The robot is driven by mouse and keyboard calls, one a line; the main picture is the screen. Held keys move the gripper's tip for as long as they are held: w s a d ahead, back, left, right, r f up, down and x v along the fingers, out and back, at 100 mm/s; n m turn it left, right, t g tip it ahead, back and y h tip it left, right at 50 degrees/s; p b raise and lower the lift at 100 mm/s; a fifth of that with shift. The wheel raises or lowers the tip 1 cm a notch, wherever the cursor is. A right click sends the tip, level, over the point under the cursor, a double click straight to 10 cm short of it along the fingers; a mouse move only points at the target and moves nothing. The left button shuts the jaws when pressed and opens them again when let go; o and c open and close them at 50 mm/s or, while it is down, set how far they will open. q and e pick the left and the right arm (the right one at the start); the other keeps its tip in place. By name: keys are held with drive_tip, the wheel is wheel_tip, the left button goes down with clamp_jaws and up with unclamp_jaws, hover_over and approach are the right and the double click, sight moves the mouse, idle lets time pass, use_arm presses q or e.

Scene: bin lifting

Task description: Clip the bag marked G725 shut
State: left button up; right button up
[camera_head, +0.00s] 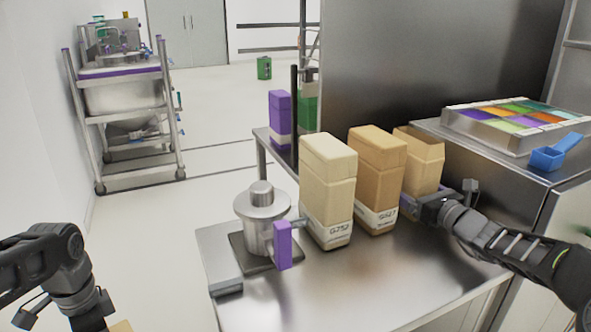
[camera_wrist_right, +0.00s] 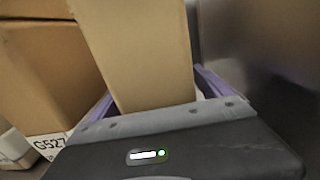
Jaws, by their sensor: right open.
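A tan bag (camera_head: 420,158) with an open top stands at the right end of the row on the steel table; it also shows in the right wrist view (camera_wrist_right: 140,50). Its label is hidden, so I cannot read G725 on it. My right gripper (camera_head: 416,204) is low at this bag. In the right wrist view, its purple fingers (camera_wrist_right: 155,90) are open, one on each side of the bag. I cannot tell whether they touch it. My left gripper (camera_head: 92,322) is mostly cut off at the bottom left, with its fingers out of frame. I cannot make out a clip.
Closed bags marked G752 (camera_head: 328,190) and G527 (camera_head: 376,180) stand to the left. A lidded metal pot (camera_head: 262,215) with a purple handle sits on a dark plate. A coloured tray (camera_head: 480,128) and a blue scoop (camera_head: 548,158) are at right. The front tabletop is clear.

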idle(0.4)
clamp_jaws()
drive_tip(key=shift+r, duration=0.2)
idle(0.8)
